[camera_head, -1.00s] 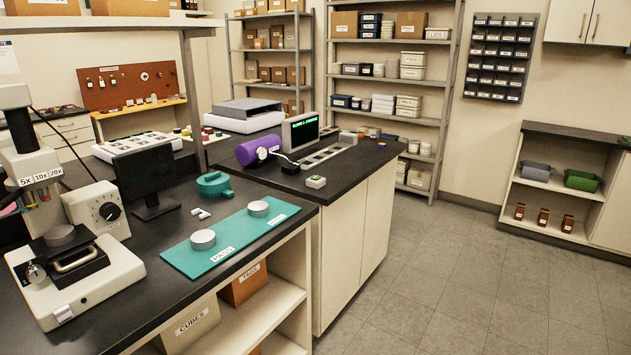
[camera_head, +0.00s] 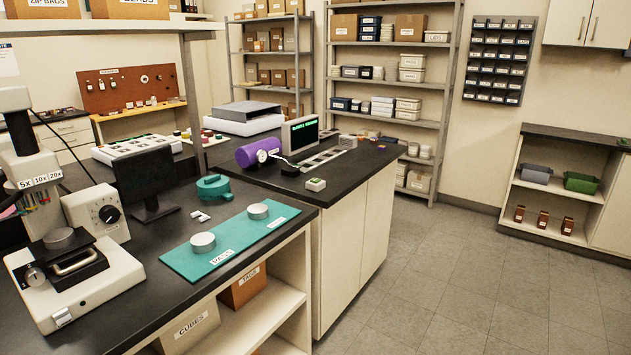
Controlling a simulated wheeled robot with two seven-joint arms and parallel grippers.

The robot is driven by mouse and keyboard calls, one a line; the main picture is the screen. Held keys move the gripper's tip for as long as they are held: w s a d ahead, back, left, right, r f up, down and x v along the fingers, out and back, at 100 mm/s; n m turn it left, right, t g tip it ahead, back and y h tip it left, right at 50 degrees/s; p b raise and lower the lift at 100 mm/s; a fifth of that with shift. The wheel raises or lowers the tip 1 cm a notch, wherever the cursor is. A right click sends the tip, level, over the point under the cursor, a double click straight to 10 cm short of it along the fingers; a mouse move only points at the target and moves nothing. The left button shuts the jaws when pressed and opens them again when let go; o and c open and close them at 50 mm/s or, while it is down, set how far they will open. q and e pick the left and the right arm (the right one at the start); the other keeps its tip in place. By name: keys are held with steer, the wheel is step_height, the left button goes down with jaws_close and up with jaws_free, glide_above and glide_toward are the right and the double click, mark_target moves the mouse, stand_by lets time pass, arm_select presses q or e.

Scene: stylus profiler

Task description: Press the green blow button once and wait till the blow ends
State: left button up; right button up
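A small pale box with a green button (camera_head: 316,184) sits near the front edge of the black counter, right of the teal mat. It is too small to tell whether the button is pressed. A purple cylinder with a round gauge (camera_head: 250,153) lies behind it to the left. A small monitor with green text (camera_head: 300,133) stands beyond, its text too small to read. Neither of my grippers is in view.
The teal mat (camera_head: 187,266) with two round metal pieces lies on the near bench (camera_head: 120,318). A microscope (camera_head: 36,170) and dark screen (camera_head: 146,180) stand at left. Open grey floor (camera_head: 440,280) lies right of the counter. Shelves (camera_head: 388,118) line the back wall.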

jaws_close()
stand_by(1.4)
